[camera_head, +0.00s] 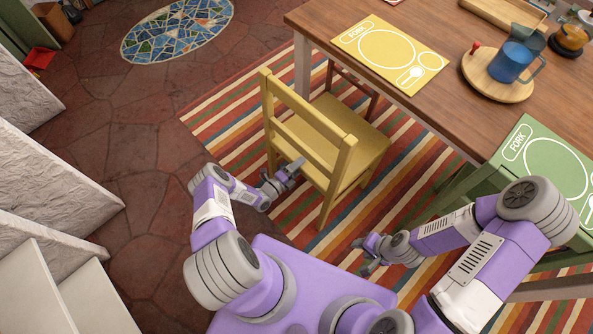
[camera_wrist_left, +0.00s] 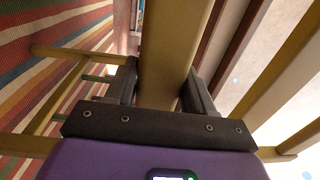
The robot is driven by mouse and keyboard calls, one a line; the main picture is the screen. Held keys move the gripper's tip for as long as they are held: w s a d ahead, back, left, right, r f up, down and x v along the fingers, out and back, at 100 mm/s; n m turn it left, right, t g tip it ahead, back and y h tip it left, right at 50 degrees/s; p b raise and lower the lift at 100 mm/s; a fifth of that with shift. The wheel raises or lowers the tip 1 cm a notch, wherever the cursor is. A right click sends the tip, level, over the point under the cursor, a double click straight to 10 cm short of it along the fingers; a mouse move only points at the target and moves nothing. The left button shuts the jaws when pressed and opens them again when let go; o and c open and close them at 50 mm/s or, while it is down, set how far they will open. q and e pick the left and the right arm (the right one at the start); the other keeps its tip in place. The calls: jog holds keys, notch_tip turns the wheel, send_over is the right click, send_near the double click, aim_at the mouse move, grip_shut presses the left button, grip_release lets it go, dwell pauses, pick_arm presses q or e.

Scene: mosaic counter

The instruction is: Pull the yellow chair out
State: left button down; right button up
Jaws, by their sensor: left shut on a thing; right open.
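The yellow chair (camera_head: 352,135) stands upright on the striped rug, its backrest toward me and its seat facing the table. My left gripper (camera_head: 292,171) is at the backrest, low on the side nearer me. In the left wrist view a yellow wooden bar of the chair (camera_wrist_left: 168,45) runs between the two fingers, and the left gripper is shut on it. The exact part held is partly hidden in the head view. My right gripper (camera_head: 367,256) is open and empty over the rug, right of and nearer me than the chair.
The wooden table (camera_head: 450,100) holds a yellow placemat (camera_head: 425,80), a round board (camera_head: 478,78) with a blue mug (camera_head: 511,64), and a green placemat (camera_head: 520,150). A green chair (camera_head: 455,190) stands at right. White steps (camera_head: 50,180) are at left. Stone floor (camera_head: 140,190) lies clear left of the rug.

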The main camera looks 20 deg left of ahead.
pick_arm(q)
jog(key=shift+f+b, duration=0.6)
jog(key=shift+f, duration=0.1)
jog(key=shift+c, duration=2.2)
grip_release()
jog(key=shift+f, duration=0.1)
jog(key=p+v, duration=0.2)
jog(key=v, duration=1)
